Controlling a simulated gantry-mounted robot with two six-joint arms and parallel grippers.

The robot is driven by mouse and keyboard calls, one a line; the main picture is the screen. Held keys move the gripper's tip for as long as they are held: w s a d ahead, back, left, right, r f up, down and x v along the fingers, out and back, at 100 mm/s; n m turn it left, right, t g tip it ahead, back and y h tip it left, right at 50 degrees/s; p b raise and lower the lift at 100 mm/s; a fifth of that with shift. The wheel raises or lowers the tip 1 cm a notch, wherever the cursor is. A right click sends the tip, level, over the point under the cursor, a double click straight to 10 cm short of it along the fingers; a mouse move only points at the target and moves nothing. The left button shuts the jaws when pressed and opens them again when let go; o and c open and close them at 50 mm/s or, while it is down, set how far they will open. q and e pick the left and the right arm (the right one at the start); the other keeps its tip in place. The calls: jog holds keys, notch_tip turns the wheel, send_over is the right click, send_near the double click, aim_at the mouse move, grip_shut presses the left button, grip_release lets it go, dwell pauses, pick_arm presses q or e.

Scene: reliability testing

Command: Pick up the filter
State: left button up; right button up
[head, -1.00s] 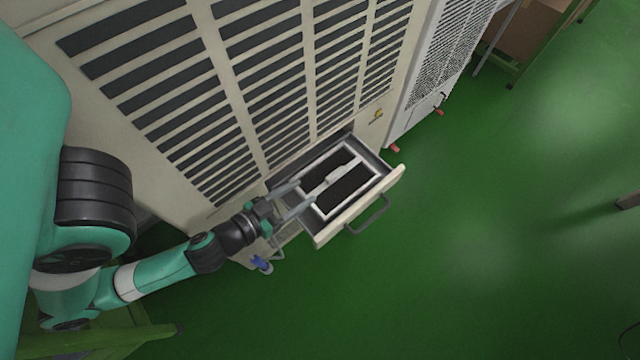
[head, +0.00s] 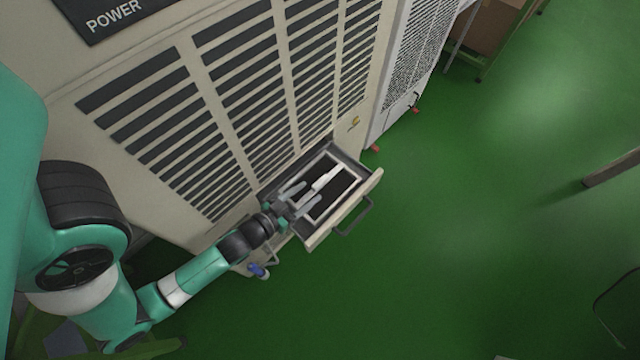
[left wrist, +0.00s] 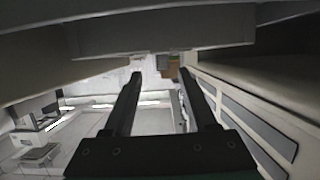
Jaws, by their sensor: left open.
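The filter (head: 328,177) lies in the open drawer. It is a white rectangular frame with dark panels and a pale raised bar along its middle. My left gripper (head: 311,192) is open and comes in from the left, its two grey fingers over the near-left end of the filter, either side of the bar's line. The head view does not show whether they touch it. In the left wrist view my gripper (left wrist: 162,75) shows two dark fingers spread apart with nothing visible between them. The filter cannot be made out clearly there. My right gripper is not in view.
The drawer (head: 346,212) sticks out of a large beige cabinet with dark louvres (head: 235,100) and has a dark front handle (head: 354,218). A blue-ended fitting (head: 257,270) sits below my wrist. The green floor (head: 470,200) to the right is open.

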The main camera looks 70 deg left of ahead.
aim_at(318, 183)
pick_arm(q)
jog(key=w+a+p, duration=0.2)
jog(key=shift+w, duration=0.35)
jog(key=shift+w+a+f+b, duration=0.25)
jog(key=shift+w+f+b, duration=0.1)
jog(key=shift+w+f, duration=0.15)
jog(key=shift+w+a, duration=0.1)
jog(key=shift+w, duration=0.1)
grip_shut()
